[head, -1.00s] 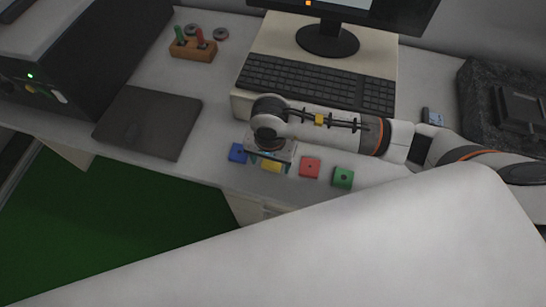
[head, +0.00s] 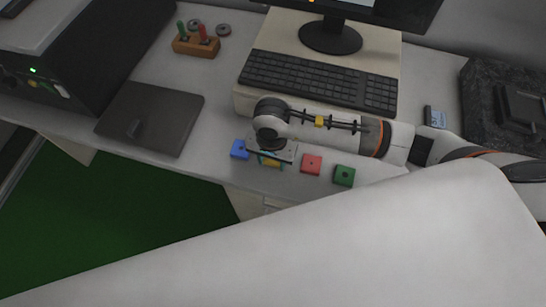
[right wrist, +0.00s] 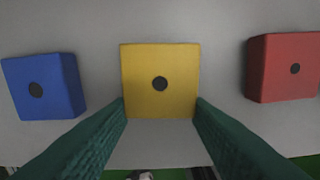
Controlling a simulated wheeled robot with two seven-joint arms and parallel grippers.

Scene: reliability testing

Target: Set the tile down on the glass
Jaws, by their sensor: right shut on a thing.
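A square yellow tile (head: 271,162) with a dark centre dot lies at the front of the desk, between a blue tile (head: 239,149) and a red tile (head: 312,165). In the right wrist view the yellow tile (right wrist: 160,65) sits between the two green fingers of my right gripper (right wrist: 160,105), which touch its near sides. My right gripper (head: 270,160) is shut on it; I cannot tell whether it is off the desk. A flat dark plate (head: 170,112), possibly the glass, lies on the desk to the left. My left gripper is not in view.
A green tile (head: 344,176) lies right of the red one. Behind are a keyboard (head: 315,80), a monitor stand (head: 331,38) and a wooden peg block (head: 196,46). A black box (head: 85,60) stands left. Bare desk separates the tiles from the dark plate.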

